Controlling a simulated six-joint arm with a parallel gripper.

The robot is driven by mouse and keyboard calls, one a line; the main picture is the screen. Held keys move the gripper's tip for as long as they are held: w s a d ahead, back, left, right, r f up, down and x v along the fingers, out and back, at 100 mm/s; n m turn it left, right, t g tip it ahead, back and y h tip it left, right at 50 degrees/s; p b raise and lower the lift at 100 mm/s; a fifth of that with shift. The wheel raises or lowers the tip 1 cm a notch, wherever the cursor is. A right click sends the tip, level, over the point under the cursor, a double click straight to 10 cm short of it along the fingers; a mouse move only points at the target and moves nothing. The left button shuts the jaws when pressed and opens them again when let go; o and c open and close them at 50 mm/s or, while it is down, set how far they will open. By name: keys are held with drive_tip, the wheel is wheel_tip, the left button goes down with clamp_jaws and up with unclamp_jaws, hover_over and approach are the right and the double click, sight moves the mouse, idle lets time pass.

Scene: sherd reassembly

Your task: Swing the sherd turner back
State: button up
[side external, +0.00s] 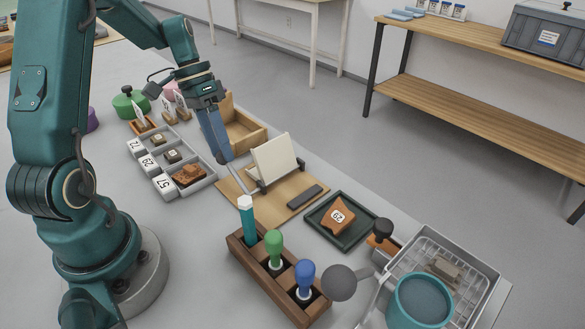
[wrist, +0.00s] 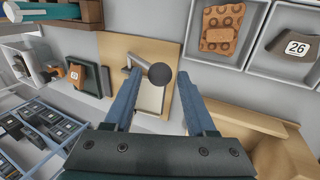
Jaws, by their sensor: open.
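The sherd turner, on a tan board (side external: 291,205), has a pale plate (side external: 275,160) standing tilted in a dark frame. In the wrist view the pale plate (wrist: 152,98) lies beyond my fingers, with a grey bar lever (wrist: 138,61) ending in a dark ball knob (wrist: 160,75). My gripper (side external: 229,158) is open, pointing down at the left edge of the board. In the wrist view my gripper (wrist: 158,102) has its two blue fingers on either side of the knob, with gaps showing. Contact with the knob cannot be told. The knob is hidden in the side view.
A dark tray (side external: 345,243) holds an orange-brown sherd (side external: 338,215). Labelled bins (side external: 203,181) with sherds and an open wooden box (side external: 243,128) stand close by my gripper. A tool rack (side external: 263,274), wire basket (side external: 478,265) and teal cup (side external: 419,303) are nearer the camera.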

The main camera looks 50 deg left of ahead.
drive_tip(key=shift+x, duration=1.25)
drive_tip(key=shift+d+r+y, duration=0.5)
drive_tip(key=shift+d+r, duration=0.2)
drive_tip(key=shift+r, duration=0.2)
drive_tip(key=shift+d+r+y, duration=0.7)
drive_tip(key=shift+d+r, duration=0.15)
drive_tip(key=shift+d, duration=0.3)
drive_tip(key=shift+d+r+y, duration=0.25)
drive_tip(key=shift+d+y, duration=0.1)
drive_tip(key=shift+d, duration=0.3)
drive_tip(key=shift+d+r+y, duration=0.25)
drive_tip(key=shift+d+y, duration=0.1)
drive_tip(key=shift+d, duration=0.35)
drive_tip(key=shift+d+f+y, duration=0.15)
drive_tip(key=shift+d+y, duration=0.4)
drive_tip(key=shift+d, duration=0.45)
drive_tip(key=shift+d+f+y, duration=0.2)
drive_tip(key=shift+d+y, duration=0.3)
drive_tip(key=shift+d, duration=0.45)
drive_tip(key=shift+d+f+y, duration=0.15)
drive_tip(key=shift+d+y, duration=0.4)
drive_tip(key=shift+d, duration=0.45)
drive_tip(key=shift+d+f+y, duration=0.4)
drive_tip(key=shift+d+f, duration=0.15)
drive_tip(key=shift+d, duration=0.2)
drive_tip(key=shift+d+f+y, duration=0.7)
drive_tip(key=shift+d+f, duration=0.25)
drive_tip(key=shift+f, duration=0.05)
drive_tip(key=shift+v, duration=2.75)
